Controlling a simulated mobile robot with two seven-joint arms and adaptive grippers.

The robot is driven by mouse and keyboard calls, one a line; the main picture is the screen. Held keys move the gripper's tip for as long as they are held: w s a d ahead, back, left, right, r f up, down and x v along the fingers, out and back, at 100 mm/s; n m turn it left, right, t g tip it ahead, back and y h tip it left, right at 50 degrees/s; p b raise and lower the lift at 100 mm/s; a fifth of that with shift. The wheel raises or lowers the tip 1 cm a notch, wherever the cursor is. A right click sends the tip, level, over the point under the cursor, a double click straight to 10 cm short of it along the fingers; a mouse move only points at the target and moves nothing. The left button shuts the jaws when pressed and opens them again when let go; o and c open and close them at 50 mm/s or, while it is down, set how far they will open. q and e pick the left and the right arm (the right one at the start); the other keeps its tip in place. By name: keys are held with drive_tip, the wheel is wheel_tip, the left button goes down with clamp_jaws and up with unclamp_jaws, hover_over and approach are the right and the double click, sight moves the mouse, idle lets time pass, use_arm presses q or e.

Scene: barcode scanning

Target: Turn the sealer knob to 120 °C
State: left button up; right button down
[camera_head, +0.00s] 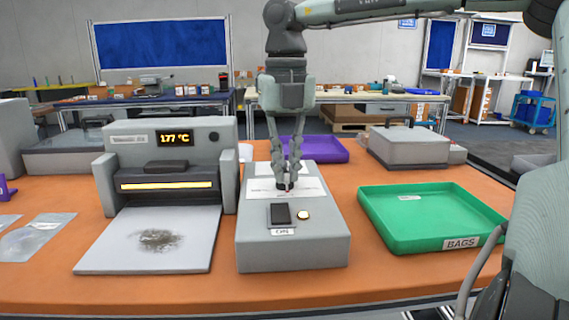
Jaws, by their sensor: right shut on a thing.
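The sealer (170,165) stands at the left centre, with a glowing yellow bar across its front. Its display (175,139) shows 177 °C in yellow digits. A grey control box (292,249) sits to its right, with a dark switch (282,214) and a small round button (303,215) on top. My right gripper (286,184) comes down from above, shut on the small dark knob (283,185) on top of the box. The fingers hide most of the knob, so its pointer cannot be read. My left gripper is not in view.
A green tray (377,222) labelled BAGS lies to the right on the orange table (180,293). A purple tray (325,157) and a grey device (408,148) stand behind. Clear bags (38,236) lie at the left. Bare table separates box and green tray.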

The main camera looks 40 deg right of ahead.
drive_tip(key=n, duration=0.3)
drive_tip(key=shift+d+r, duration=0.1)
drive_tip(key=n, duration=0.3)
drive_tip(key=shift+d+n, duration=0.15)
drive_tip(key=shift+n, duration=0.15)
drive_tip(key=n, duration=0.3)
drive_tip(key=shift+d, duration=0.15)
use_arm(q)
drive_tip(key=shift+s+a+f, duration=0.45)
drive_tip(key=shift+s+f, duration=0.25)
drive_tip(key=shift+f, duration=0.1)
use_arm(e)
drive_tip(key=shift+n, duration=1.3)
drive_tip(key=shift+d, duration=0.1)
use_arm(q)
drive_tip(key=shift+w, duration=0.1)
